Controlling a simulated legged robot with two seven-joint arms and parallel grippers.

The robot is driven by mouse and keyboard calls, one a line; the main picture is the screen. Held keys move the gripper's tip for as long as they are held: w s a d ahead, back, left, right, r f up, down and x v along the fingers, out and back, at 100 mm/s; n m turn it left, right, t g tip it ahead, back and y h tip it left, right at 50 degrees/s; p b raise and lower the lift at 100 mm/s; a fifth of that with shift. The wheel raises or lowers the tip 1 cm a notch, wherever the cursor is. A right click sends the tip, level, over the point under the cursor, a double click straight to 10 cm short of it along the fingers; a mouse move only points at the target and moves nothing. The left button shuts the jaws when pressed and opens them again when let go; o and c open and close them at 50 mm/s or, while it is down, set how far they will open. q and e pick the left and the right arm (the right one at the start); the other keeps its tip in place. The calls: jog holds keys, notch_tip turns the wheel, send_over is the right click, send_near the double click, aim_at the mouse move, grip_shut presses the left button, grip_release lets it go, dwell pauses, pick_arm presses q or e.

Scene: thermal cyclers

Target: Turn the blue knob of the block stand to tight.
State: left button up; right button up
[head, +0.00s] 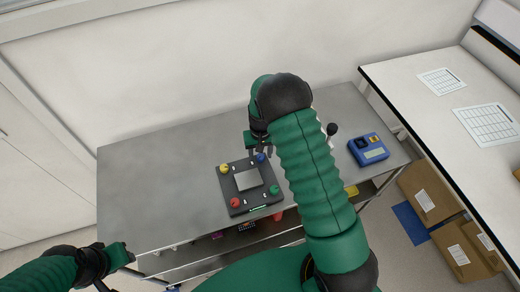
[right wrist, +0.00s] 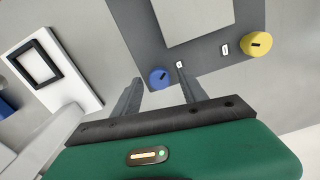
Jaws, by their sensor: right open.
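The block stand (head: 231,188) is a dark square plate with a pale block in its middle and a coloured knob near each corner. Its blue knob (head: 261,157) is at the far right corner. In the right wrist view the blue knob (right wrist: 159,78) has a dark slanted mark, with a small white label beside it. My right gripper (right wrist: 157,74) is open, its fingertips on either side of the blue knob in that view; I cannot tell whether they touch it. My left gripper (head: 122,256) is low at the left, away from the stand; its fingers are not clear.
The stand is on a grey metal table (head: 150,190), with free room to its left. A blue device (head: 368,149) sits at the right end. The yellow knob (right wrist: 256,44) is on the stand's neighbouring corner. A white-framed device (right wrist: 50,70) shows left in the wrist view.

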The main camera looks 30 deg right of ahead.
aim_at(260, 155)
notch_tip(260, 155, up, 17)
jog(key=b, duration=0.2)
jog(key=shift+w+f, duration=0.15)
jog(key=shift+f, duration=0.05)
jog(key=s+a+f+n+t, duration=0.2)
jog(key=s+a+f+n, duration=0.2)
jog(key=s+a, duration=0.7)
jog(key=s, duration=0.5)
jog(key=shift+s+a+t+b, duration=0.2)
jog(key=shift+t+b, duration=0.1)
jog(key=shift+b, duration=0.05)
jog(key=shift+s+a, duration=0.1)
jog(key=shift+a, duration=0.05)
